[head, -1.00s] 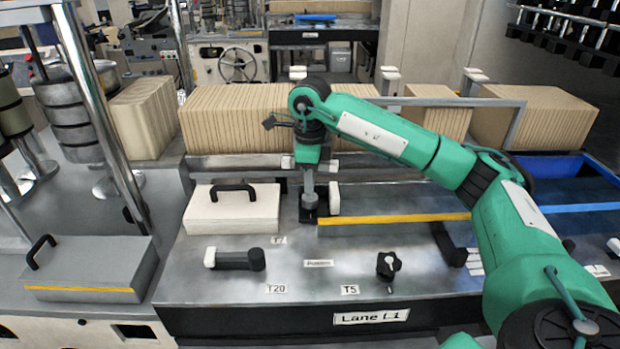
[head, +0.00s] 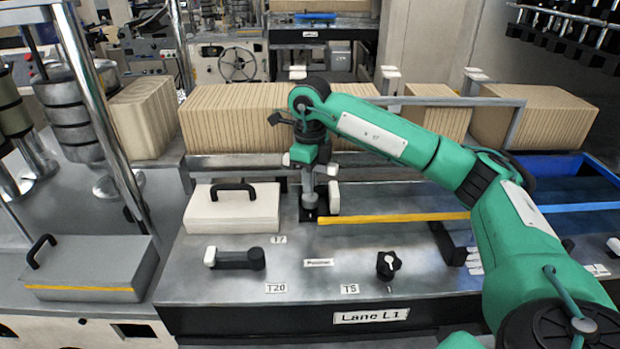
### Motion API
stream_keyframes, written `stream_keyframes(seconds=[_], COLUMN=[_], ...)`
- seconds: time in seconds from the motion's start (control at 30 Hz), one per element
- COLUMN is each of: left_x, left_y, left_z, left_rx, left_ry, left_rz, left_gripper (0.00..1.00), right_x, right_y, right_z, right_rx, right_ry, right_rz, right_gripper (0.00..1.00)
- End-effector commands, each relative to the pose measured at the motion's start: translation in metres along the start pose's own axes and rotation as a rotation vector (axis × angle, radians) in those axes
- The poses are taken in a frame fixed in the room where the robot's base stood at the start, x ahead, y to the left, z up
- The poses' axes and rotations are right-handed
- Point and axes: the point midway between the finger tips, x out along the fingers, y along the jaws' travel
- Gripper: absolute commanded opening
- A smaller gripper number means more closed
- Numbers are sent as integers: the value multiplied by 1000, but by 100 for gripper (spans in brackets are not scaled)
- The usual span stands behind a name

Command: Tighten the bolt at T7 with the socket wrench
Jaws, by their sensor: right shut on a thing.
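My right gripper (head: 308,165) points down at the back of the metal bench, shut on a tool. A grey upright shaft (head: 308,186), which looks like the socket wrench, runs down below it. Its lower end stands at a black block (head: 312,216) behind and right of the T7 label (head: 279,240). The bolt itself is hidden under the tool, and I cannot tell how it is seated. A white upright part (head: 333,196) stands just right of the shaft. My left gripper is out of view.
A white lidded box (head: 232,212) with a black handle stands left of the tool. A black lever with a white end (head: 237,259) lies behind the T20 label (head: 276,288). A black knob (head: 389,264) stands near T5. A yellow bar (head: 390,217) runs right. Kraft stacks (head: 235,118) stand behind.

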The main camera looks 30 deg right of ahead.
Motion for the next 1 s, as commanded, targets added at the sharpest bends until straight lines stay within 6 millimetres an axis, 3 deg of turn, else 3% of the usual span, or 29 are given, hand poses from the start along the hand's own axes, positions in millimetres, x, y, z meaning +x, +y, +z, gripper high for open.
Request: stream_keyframes(seconds=[0.27, 1.0], left_x=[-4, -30], left_y=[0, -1], left_z=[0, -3], left_rx=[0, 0], left_ry=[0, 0], left_rz=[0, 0], left_gripper=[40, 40], right_x=[-6, -50], right_y=[0, 0], right_z=[0, 0], right_rx=[0, -1], right_ry=[-2, -1], right_rz=[0, -1], right_gripper=[0, 0])
